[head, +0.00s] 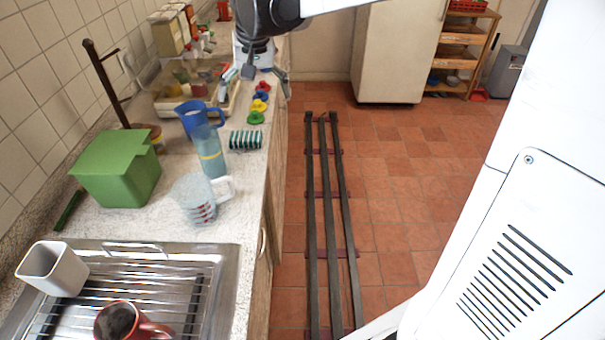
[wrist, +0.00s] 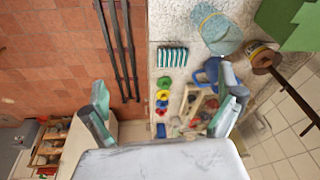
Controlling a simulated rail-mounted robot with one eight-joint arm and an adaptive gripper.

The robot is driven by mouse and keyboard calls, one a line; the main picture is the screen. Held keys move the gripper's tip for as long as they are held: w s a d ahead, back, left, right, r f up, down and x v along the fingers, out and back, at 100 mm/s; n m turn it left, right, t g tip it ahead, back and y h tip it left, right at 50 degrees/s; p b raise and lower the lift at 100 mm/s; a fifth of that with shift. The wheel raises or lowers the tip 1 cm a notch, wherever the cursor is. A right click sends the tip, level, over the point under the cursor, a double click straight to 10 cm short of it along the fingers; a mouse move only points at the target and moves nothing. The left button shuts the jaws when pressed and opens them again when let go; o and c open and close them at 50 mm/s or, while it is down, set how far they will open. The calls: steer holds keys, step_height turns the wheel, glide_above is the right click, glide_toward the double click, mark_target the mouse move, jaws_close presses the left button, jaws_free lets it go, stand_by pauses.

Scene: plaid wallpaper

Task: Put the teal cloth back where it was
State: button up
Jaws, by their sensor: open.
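The teal cloth (head: 245,140) is a small folded or rolled piece with teal, white and dark stripes. It lies on the counter near its front edge, to the right of the clear blue-tinted bottle. It also shows in the wrist view (wrist: 171,57), above centre, with nothing gripping it.
Coloured rings (head: 261,104) lie in a row beyond the cloth. A blue jug (head: 190,116), the bottle (head: 211,155), a measuring cup (head: 194,200) and a green box (head: 120,168) stand nearby. A sink with a rack (head: 150,290) is nearest. The floor (head: 400,200) lies right of the counter.

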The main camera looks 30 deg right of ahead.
steer(key=s+f+n+t, duration=0.1)
steer(key=s+f+t, duration=0.1)
steer(key=s, duration=1)
steer(key=s+f+n+t, duration=0.2)
steer(key=s, duration=1.1)
steer(key=shift+s+f, duration=0.2)
steer(key=shift+f, duration=0.1)
steer(key=shift+f+b, duration=1)
